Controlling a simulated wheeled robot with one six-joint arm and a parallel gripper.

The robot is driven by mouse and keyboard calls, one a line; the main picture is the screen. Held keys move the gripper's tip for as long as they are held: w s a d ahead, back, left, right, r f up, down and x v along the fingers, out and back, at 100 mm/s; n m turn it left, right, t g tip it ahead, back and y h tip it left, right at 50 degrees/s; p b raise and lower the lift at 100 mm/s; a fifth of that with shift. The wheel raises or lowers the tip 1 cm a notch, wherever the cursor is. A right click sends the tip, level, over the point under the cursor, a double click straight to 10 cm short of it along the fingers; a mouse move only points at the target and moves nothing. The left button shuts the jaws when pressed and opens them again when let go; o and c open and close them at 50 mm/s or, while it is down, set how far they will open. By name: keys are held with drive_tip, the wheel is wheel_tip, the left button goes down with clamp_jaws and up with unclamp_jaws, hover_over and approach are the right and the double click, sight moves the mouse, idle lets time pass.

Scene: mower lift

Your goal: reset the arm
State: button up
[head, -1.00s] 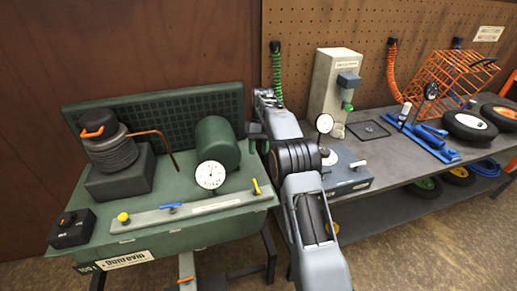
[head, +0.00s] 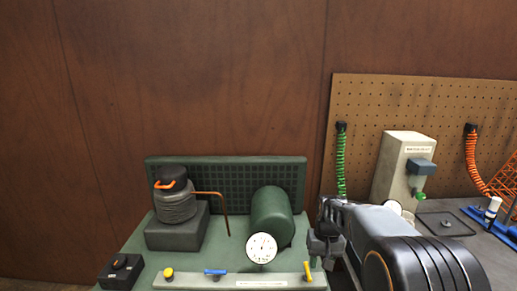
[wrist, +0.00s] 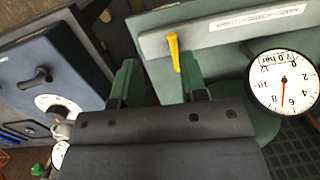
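My gripper (head: 325,248) is at the end of my arm, low in the head view, just right of the green tank (head: 272,217) and near the right end of the green bench (head: 136,250). In the wrist view my gripper (wrist: 158,78) has its two green-and-black fingers apart, with nothing seen held between them. A yellow lever (wrist: 174,52) on the pale strip (wrist: 225,27) shows close to the right finger; I cannot tell whether they touch. The round gauge (wrist: 284,83) is to the right, its needle pointing downward.
A black pump (head: 176,203) with a copper pipe stands on the bench. A blue-grey box (wrist: 45,65) with a dial lies left in the wrist view. A grey cabinet (head: 401,165) stands by the pegboard (head: 420,100). The brown wall above the bench is clear.

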drive_tip(key=s+a+r+t, duration=0.1)
drive_tip(key=s+r+t, duration=0.1)
drive_tip(key=s, duration=0.7)
drive_tip(key=s+a+r+t, duration=0.1)
drive_tip(key=s+r+t, duration=0.1)
drive_tip(key=s, duration=0.6)
drive_tip(key=shift+s+r+n+t+h, duration=0.3)
drive_tip(key=shift+s+r, duration=0.1)
drive_tip(key=shift+r, duration=0.1)
